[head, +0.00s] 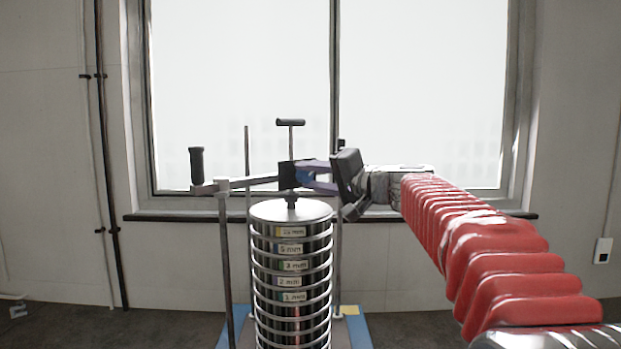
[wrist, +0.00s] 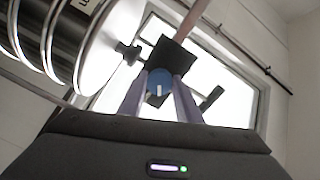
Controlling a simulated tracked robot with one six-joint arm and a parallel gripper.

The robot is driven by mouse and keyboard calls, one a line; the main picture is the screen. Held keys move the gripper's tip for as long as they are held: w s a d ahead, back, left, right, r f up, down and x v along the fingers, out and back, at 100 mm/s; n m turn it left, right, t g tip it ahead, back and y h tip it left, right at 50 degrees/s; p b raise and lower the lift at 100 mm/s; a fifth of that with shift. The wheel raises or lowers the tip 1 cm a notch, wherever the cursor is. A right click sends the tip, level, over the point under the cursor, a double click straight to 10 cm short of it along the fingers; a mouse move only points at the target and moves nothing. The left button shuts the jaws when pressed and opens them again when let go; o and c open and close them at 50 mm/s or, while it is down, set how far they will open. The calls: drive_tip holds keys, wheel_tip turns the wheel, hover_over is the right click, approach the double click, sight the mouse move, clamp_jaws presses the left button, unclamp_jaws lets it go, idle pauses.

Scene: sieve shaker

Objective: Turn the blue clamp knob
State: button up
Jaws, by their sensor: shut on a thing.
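The blue clamp knob (wrist: 159,78) is round with a white line on its face, which points down in the wrist view. It is mounted on a dark clamp block (wrist: 172,53). In the head view the dark block (head: 288,175) sits on the crossbar above the sieve stack, and a bit of the blue knob (head: 303,176) shows between my fingers. My gripper (head: 306,173) reaches in from the right and is shut on the knob. In the wrist view my gripper (wrist: 158,88) has one pale purple finger on each side of the knob.
The sieve stack (head: 291,211) with labelled rings stands below the crossbar (head: 250,182), between upright rods (head: 225,250). A T-handle (head: 290,122) rises above the block, and a black grip (head: 196,165) stands at the bar's left end. A window is behind.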

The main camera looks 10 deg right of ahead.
drive_tip(key=m, duration=0.4)
drive_tip(key=shift+d, duration=0.15)
drive_tip(key=shift+f+m, duration=0.1)
drive_tip(key=shift+m, duration=1.1)
drive_tip(key=shift+f, duration=0.1)
drive_tip(key=o, duration=1.1)
drive_tip(key=shift+c, duration=0.2)
drive_tip(key=v, duration=1.3)
drive_tip(key=shift+s+d, duration=0.2)
